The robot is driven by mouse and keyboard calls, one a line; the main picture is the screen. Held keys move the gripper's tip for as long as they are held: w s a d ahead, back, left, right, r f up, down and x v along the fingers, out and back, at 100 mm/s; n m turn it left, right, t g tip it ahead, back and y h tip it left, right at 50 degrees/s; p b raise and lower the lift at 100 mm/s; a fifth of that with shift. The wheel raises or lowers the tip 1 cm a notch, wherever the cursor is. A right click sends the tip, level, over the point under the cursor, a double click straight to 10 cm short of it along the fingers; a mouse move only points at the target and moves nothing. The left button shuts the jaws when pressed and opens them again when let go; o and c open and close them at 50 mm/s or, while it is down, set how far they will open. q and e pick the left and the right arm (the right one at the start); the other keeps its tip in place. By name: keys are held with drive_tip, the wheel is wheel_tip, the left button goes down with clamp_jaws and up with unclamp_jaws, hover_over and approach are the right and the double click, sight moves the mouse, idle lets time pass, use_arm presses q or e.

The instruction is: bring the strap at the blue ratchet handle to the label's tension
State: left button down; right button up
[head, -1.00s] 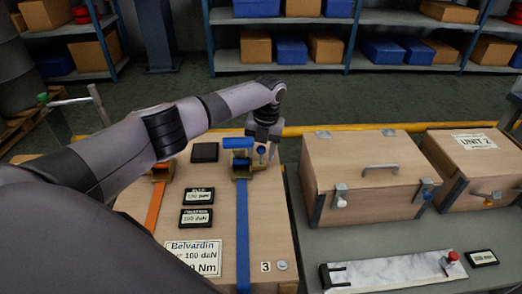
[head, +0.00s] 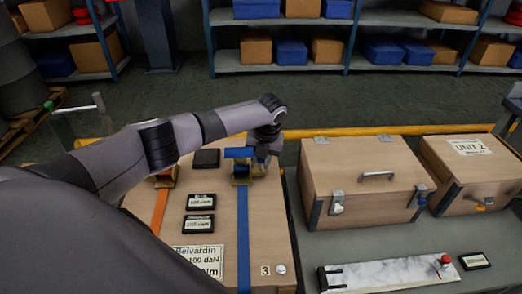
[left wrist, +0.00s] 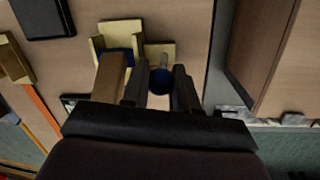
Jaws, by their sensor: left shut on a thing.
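The blue strap (head: 243,225) runs down the wooden case to a brass-coloured ratchet (head: 241,172) with a blue handle (head: 240,152). My left gripper (head: 263,155) is at the right side of this ratchet. In the left wrist view, my left gripper (left wrist: 160,88) has its fingers on both sides of a round blue knob (left wrist: 160,80) and is shut on it. In the head view the gripper hides the knob. The white label (head: 198,262) reads "Belvardin" and "100 daN", partly covered by my arm. Two small black displays, upper (head: 200,202) and lower (head: 199,224), are too small to read surely. My right gripper is out of view.
An orange strap (head: 160,208) with its own ratchet lies left, partly behind my arm. A black block (head: 206,158) sits between the ratchets. To the right stand a latched wooden case (head: 355,165), another case (head: 475,160) and a marbled board (head: 385,272).

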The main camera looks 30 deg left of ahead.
use_arm(q)
drive_tip(key=shift+s+d+r+t+p, duration=0.15)
drive_tip(key=shift+s+t+p, duration=0.15)
drive_tip(key=shift+p, duration=0.5)
drive_tip(key=shift+f+t+y+p, duration=0.2)
drive_tip(key=shift+t+y+p, duration=0.1)
drive_tip(key=shift+y+p, duration=0.1)
drive_tip(key=c, duration=0.9)
unclamp_jaws()
drive_tip(key=shift+d, duration=0.1)
